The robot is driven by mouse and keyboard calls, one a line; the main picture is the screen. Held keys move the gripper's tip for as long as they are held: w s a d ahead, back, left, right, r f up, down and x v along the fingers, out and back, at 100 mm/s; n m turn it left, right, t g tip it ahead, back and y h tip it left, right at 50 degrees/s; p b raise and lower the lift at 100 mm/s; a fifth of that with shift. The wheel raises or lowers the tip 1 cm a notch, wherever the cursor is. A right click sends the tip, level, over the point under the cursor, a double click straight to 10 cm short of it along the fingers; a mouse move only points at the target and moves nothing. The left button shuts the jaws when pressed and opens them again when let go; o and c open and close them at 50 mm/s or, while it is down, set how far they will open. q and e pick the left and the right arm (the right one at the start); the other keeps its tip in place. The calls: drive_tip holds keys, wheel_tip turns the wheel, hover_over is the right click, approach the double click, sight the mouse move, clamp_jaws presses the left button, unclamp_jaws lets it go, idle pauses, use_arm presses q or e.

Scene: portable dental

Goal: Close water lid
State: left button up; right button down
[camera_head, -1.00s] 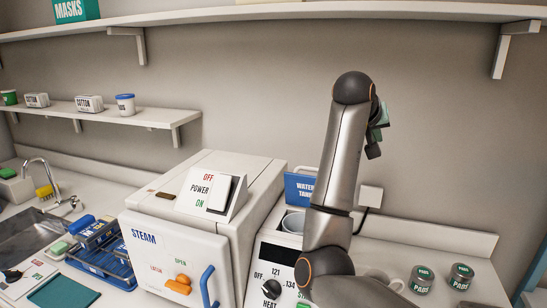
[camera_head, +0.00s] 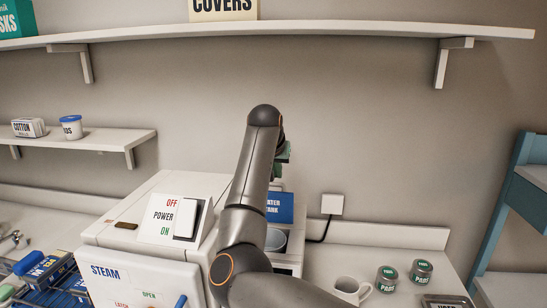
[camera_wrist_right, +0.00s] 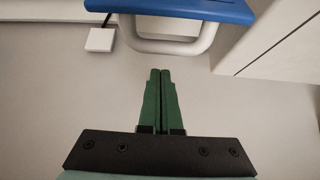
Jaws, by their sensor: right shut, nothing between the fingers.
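The blue water tank lid (camera_head: 281,207) stands raised behind the round tank opening (camera_head: 275,240), partly hidden by my right arm in the head view. In the right wrist view the lid's blue panel (camera_wrist_right: 190,10) crosses the top, with a light handle loop (camera_wrist_right: 185,46) at its edge. My right gripper (camera_wrist_right: 160,72) has its green fingers shut with nothing between them. The fingertips appear close to the handle loop but apart from it. In the head view the right gripper (camera_head: 284,155) is partly hidden behind its own arm. My left gripper is not in view.
A white steam sterilizer (camera_head: 150,262) with a power switch stands left of the tank. A mug (camera_head: 352,290) and two pads tins (camera_head: 388,278) stand on the counter to the right. A wall socket (camera_head: 332,204) with a cable is behind. A shelf (camera_head: 270,38) runs above.

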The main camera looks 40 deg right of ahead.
sight(273, 202)
drive_tip(key=shift+s+a+r, duration=0.1)
drive_tip(key=shift+s+a, duration=0.5)
drive_tip(key=shift+a, duration=0.25)
drive_tip(key=shift+s+a+r, duration=0.1)
drive_tip(key=shift+s+a, duration=0.45)
drive_tip(key=shift+a, duration=0.25)
drive_tip(key=shift+f, duration=0.1)
